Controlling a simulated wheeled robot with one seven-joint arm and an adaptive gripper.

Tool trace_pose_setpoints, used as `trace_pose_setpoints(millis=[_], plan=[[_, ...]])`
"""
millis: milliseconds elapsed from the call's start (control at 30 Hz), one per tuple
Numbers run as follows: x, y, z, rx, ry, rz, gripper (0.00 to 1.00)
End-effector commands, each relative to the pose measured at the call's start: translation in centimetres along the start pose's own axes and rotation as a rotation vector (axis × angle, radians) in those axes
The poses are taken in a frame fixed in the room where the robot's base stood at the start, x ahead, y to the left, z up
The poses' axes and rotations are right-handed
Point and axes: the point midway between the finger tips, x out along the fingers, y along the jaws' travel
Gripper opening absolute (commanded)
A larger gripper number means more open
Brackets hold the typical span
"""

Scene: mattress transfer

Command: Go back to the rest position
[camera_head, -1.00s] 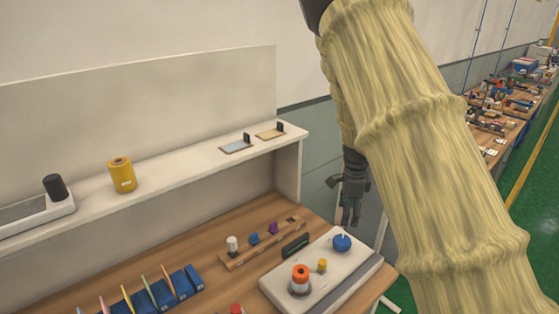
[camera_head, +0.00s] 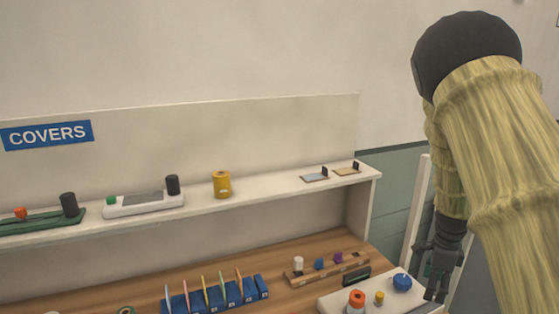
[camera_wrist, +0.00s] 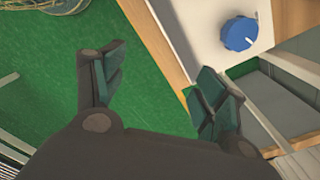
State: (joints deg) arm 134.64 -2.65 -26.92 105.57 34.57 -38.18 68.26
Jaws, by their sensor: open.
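My gripper (camera_head: 437,278) hangs below my sleeved arm at the right of the head view, beside the right end of the workbench. In the wrist view my gripper (camera_wrist: 155,90) has its two fingers spread apart with nothing between them. Below them the green floor (camera_wrist: 60,95) and the edge of the bench show. A white device (camera_head: 335,303) with an orange-topped knob, a yellow knob and a blue knob (camera_head: 402,282) lies on the bench just left of my gripper. The blue knob also shows in the wrist view (camera_wrist: 238,34).
A wooden rack (camera_head: 326,271) holds small white, blue and purple pieces. Blue holders (camera_head: 215,296) with coloured cards stand left of it. The white shelf (camera_head: 270,194) carries a yellow cylinder (camera_head: 221,184) and cover parts. A blue COVERS sign (camera_head: 47,134) hangs above.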

Motion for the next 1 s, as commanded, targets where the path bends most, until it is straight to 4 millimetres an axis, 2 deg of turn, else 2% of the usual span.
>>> trace_pose_setpoints(millis=[333,567,667,767,900,1000], plan=[[5.9,3.0,-0.4,-0.171,0.070,0.021,0.72],[11.3,6.7,-1.4,-0.353,0.128,0.047,0.72],[14.7,9.3,-1.8,-0.481,0.159,0.065,0.72],[18.7,13.2,-2.2,-0.660,0.187,0.091,0.72],[23.9,19.5,-2.5,-0.949,0.202,0.121,0.72],[26.9,24.2,-2.2,-1.162,0.191,0.131,0.72]])
